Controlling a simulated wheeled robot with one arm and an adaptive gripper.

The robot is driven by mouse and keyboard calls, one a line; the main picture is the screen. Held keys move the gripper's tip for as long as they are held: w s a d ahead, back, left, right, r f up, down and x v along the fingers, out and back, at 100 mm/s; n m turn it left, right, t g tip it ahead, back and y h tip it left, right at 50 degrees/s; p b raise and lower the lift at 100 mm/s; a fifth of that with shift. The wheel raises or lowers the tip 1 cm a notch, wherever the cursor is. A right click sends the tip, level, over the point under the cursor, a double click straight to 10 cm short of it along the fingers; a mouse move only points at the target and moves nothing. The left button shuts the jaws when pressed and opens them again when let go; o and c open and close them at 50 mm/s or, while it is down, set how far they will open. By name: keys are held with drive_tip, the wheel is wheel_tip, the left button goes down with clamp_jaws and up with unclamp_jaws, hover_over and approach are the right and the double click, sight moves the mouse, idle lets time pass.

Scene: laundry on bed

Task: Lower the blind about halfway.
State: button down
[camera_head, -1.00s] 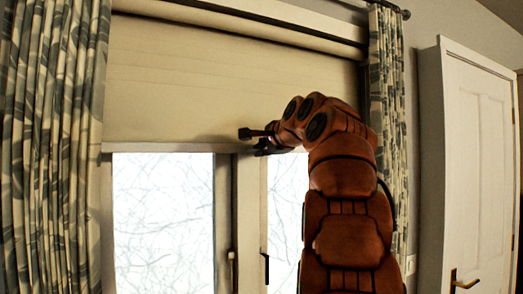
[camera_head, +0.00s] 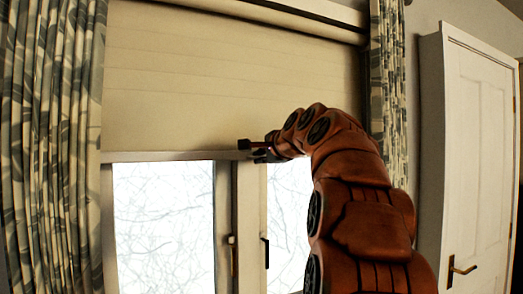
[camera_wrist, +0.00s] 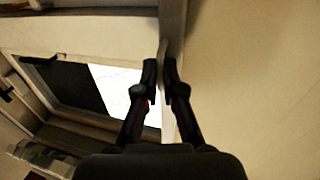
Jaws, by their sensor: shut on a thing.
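The cream roller blind (camera_head: 200,85) hangs over the upper part of the window, with its lower edge (camera_head: 150,156) just above the visible glass. My gripper (camera_head: 256,150) is at that lower edge, right of the blind's middle. In the wrist view my gripper (camera_wrist: 164,75) is shut on the blind's thin bottom bar (camera_wrist: 173,25), between its two dark fingers. The blind's fabric (camera_wrist: 255,80) fills the right side of that view. My arm hides part of the blind's right side.
The window glass (camera_head: 165,225) shows below the blind, with a dark window handle (camera_head: 265,252) on the frame. Patterned curtains hang at the left (camera_head: 50,150) and right (camera_head: 388,100). A white door (camera_head: 470,150) stands at the far right.

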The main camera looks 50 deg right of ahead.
wheel_tip(320, 180, down, 12)
drive_tip(key=b, duration=0.4)
drive_tip(key=shift+b, duration=0.35)
drive_tip(key=c, duration=1.3)
unclamp_jaws()
drive_tip(key=shift+s, duration=0.15)
drive_tip(key=v, duration=1.1)
drive_tip(key=shift+s+a+r, duration=0.1)
drive_tip(key=shift+s, duration=0.25)
